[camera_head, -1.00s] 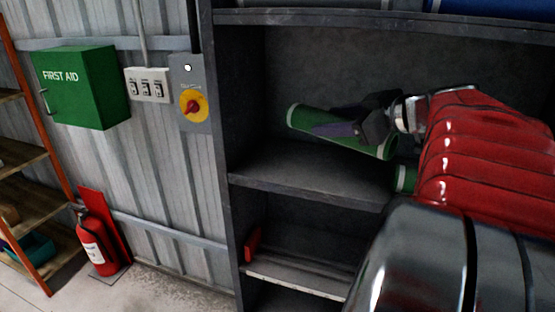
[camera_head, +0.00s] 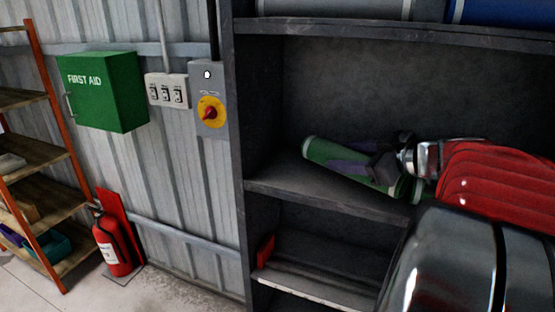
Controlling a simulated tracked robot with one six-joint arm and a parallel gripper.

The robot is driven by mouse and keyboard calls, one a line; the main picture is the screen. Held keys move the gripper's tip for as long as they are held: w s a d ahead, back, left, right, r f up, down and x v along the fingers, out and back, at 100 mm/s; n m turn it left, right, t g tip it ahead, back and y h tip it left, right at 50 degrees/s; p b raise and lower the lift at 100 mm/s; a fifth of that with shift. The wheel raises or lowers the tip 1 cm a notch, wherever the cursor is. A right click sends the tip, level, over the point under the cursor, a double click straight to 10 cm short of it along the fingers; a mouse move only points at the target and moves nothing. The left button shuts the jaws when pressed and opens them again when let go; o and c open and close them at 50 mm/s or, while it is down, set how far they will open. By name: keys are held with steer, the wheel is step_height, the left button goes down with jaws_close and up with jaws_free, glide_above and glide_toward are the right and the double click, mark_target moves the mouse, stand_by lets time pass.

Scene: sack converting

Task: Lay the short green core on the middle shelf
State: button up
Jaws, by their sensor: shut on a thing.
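The green core (camera_head: 330,153), a short tube with pale end rims, is in my gripper (camera_head: 366,168). My gripper is shut around its middle, and the dark fingers cover part of it. The core lies at a slant, its left end farther up in the picture than its right end. It is inside the bay of the dark grey shelf unit, just over the middle shelf (camera_head: 290,190). I cannot tell whether it touches the board. Another green piece (camera_head: 417,190) shows at the core's right end, mostly hidden by my arm.
The unit's left upright (camera_head: 238,130) stands close left of the core. The upper board (camera_head: 400,32) carries grey and blue items. A red object (camera_head: 265,251) is on the lower level. The middle shelf's left part is bare; my arm hides its right part.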

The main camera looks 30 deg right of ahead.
steer(key=shift+f, duration=1.75)
steer(key=o, duration=1.5)
steer(key=shift+f, duration=0.1)
steer(key=shift+c, duration=0.2)
steer(key=shift+v, duration=6.05)
steer(key=shift+w, duration=0.15)
